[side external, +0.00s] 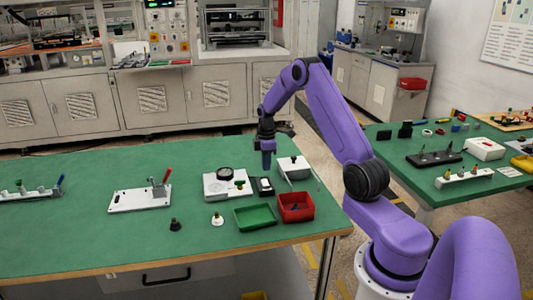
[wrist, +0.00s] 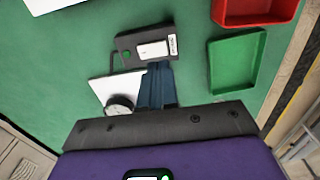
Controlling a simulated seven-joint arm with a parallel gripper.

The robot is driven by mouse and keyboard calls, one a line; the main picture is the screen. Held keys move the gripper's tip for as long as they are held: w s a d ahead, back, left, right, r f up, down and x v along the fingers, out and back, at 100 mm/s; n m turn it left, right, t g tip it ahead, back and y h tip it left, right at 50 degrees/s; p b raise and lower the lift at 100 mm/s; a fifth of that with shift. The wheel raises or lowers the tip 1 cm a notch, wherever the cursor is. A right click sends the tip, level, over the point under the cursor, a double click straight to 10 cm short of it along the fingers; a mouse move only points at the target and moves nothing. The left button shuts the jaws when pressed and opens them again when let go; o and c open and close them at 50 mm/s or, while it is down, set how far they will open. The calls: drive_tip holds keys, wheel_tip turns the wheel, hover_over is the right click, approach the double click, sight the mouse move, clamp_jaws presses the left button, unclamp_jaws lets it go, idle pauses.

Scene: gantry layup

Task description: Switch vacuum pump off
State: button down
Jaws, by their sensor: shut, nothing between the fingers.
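A small black switch box (side external: 264,191) with a white rocker stands on the green table. It also shows in the wrist view (wrist: 128,43), with the white rocker (wrist: 153,50) and a small white label beside it. I cannot read the label or tell the rocker's position. My gripper (side external: 266,167) points down just above the box, shut and empty. In the wrist view its blue fingers (wrist: 157,65) overlap the box's near edge, close to the rocker; I cannot tell whether they touch. A white unit with a black round gauge (side external: 213,187) stands left of the box.
A green tray (side external: 255,217) and a red bin (side external: 297,214) stand in front of the switch box. A white tray (side external: 294,167) lies behind it at right. A white plate with a clamp (side external: 125,201) is farther left. The table's front left is clear.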

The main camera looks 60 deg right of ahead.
sight(266, 184)
drive_tip(key=shift+f, duration=3.1)
drive_tip(key=shift+s+f, duration=0.1)
drive_tip(key=shift+f, duration=0.1)
drive_tip(key=shift+w+d+r, duration=0.2)
drive_tip(key=shift+w+d, duration=0.3)
drive_tip(key=shift+w, duration=0.1)
drive_tip(key=shift+r, duration=0.1)
wheel_tip(266, 184, up, 14)
